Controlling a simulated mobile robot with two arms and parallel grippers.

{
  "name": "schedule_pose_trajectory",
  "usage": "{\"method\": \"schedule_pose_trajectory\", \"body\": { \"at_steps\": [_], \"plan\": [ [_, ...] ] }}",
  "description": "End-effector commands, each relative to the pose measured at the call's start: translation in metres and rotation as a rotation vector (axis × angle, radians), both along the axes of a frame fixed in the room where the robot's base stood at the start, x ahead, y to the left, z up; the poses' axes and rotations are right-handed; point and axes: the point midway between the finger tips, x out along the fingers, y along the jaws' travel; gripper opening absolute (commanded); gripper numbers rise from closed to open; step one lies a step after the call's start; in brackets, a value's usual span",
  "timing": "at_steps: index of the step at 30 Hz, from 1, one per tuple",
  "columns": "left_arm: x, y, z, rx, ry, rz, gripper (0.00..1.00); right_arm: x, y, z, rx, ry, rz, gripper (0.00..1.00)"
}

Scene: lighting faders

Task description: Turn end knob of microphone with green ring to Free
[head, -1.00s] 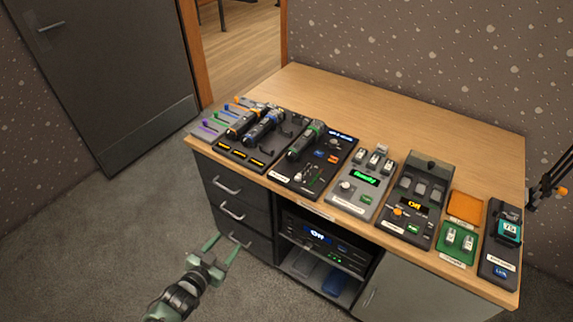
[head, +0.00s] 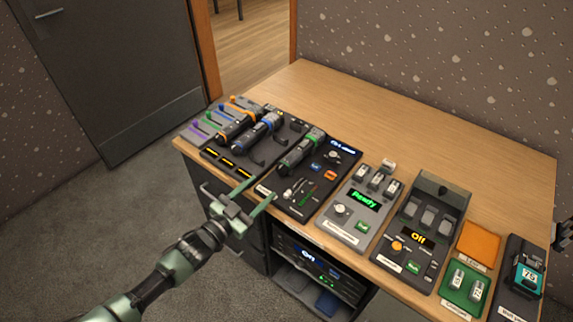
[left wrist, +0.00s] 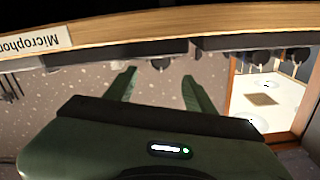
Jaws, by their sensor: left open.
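The microphone with the green ring (head: 301,151) lies in a holder on the desk, the rightmost of several dark microphones. Its near end faces the desk's front edge; the end knob's setting is too small to read. A microphone with a blue ring (head: 258,132) and one with an orange ring (head: 237,124) lie to its left. My left gripper (head: 238,194) is open and empty in front of the desk's front edge, below and left of the green-ringed microphone. In the left wrist view its two fingers (left wrist: 159,88) are apart with nothing between them.
The desk edge (left wrist: 190,24) with a "Microphon..." label crosses the top of the wrist view. A dark panel (head: 290,204) with small controls lies near the green-ringed microphone. A "Ready" device (head: 345,228) and an "Off" device (head: 400,262) stand to the right. The back of the desk is clear.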

Motion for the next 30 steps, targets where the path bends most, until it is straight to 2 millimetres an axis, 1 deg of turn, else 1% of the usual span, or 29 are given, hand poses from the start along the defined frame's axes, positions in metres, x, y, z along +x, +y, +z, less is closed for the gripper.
{"method": "schedule_pose_trajectory", "body": {
  "at_steps": [5,8,12,15,18,23,30],
  "plan": [
    [0.005,-0.003,0.0,0.0,0.001,0.001,0.54,-0.002,0.0,0.0,0.0,0.003,0.0,0.36],
    [0.016,-0.011,0.0,-0.001,-0.001,0.001,0.54,-0.007,0.002,0.001,0.002,0.009,-0.001,0.36],
    [0.035,-0.025,0.0,-0.001,-0.001,0.001,0.54,-0.014,0.01,0.0,0.012,0.019,-0.004,0.36],
    [0.047,-0.034,0.0,0.0,0.0,0.0,0.54,-0.015,0.014,0.0,0.017,0.02,-0.005,0.36],
    [0.056,-0.041,0.0,-0.001,-0.001,0.001,0.54,-0.014,0.014,-0.001,0.017,0.019,-0.004,0.36],
    [0.063,-0.046,-0.001,0.001,0.001,0.0,0.54,-0.01,0.012,-0.001,0.014,0.014,-0.004,0.36],
    [0.063,-0.046,-0.001,0.001,0.001,0.0,0.54,-0.009,0.007,-0.001,0.008,0.012,-0.001,0.36]
  ]
}}
